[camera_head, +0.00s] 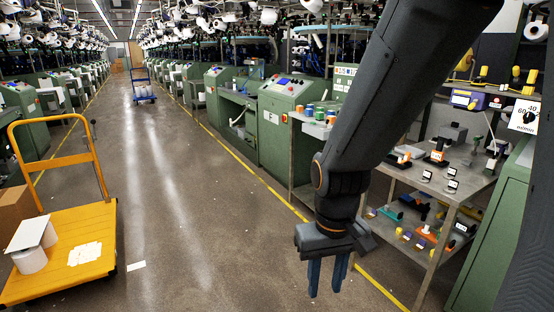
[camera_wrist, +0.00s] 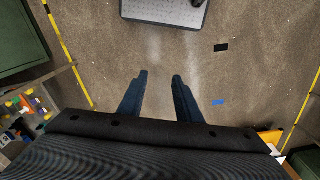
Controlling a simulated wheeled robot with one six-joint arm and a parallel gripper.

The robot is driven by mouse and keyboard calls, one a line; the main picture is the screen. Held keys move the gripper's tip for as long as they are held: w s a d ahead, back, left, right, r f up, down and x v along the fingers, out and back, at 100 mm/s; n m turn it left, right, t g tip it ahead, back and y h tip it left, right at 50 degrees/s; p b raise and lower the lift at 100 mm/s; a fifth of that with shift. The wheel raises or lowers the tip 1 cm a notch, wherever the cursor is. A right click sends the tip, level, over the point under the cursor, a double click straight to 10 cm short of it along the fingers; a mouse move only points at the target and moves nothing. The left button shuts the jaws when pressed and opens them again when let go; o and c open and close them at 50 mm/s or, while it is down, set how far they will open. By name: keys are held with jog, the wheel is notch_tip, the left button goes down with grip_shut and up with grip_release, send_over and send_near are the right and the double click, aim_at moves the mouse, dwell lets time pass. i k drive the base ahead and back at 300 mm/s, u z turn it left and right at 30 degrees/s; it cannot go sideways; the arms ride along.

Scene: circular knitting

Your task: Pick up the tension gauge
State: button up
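My gripper (camera_head: 325,284) hangs over the open floor in the middle of the head view, left of a metal worktable (camera_head: 462,190). Its two blue fingers point down, apart, with nothing between them; the wrist view also shows the open gripper (camera_wrist: 161,77) over bare floor. Several small instruments stand on the worktable, among them an orange and black device (camera_head: 437,156) and a grey box-shaped device (camera_head: 453,133). I cannot tell which of them is the tension gauge. My arm hides part of the table's left side.
Colourful items lie on the table's lower shelf (camera_head: 412,222). Green knitting machines (camera_head: 285,120) line the aisle behind. The aisle floor between is clear.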

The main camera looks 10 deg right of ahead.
aim_at(437, 155)
jog(key=z, duration=0.55)
jog(key=i, duration=1.45)
jog(key=z, duration=0.6)
